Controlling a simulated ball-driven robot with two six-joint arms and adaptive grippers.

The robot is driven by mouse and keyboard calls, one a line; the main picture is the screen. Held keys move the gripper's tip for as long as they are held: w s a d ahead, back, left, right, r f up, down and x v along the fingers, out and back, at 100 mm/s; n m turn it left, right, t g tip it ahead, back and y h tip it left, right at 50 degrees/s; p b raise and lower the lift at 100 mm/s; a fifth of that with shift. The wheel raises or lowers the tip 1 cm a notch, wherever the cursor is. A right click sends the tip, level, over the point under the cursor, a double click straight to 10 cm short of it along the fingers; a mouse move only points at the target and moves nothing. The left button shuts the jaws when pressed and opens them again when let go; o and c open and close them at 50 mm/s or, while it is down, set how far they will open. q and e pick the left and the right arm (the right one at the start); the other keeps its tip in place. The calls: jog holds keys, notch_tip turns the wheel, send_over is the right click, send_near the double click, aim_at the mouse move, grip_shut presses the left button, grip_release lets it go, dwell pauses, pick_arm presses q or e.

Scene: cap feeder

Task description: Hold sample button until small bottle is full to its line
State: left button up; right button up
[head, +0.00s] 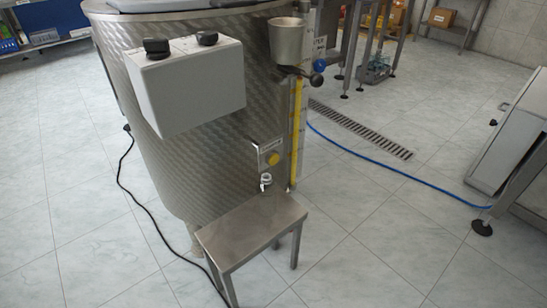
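A yellow round button (273,159) sits on a small metal plate low on the side of the steel tank (205,160). Just below it is a small white spout-like part (265,181); it is too small to make out clearly. A low steel stool (250,228) stands beneath it, and its top looks bare. I cannot make out a small bottle or a fill line. Neither of my grippers is in view.
A grey control box (190,88) with two black knobs juts from the tank. A metal cup (287,42) sits on its right side near a yellow vertical strip (297,130). A black cable (135,205) and a blue hose (400,177) cross the tiled floor.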

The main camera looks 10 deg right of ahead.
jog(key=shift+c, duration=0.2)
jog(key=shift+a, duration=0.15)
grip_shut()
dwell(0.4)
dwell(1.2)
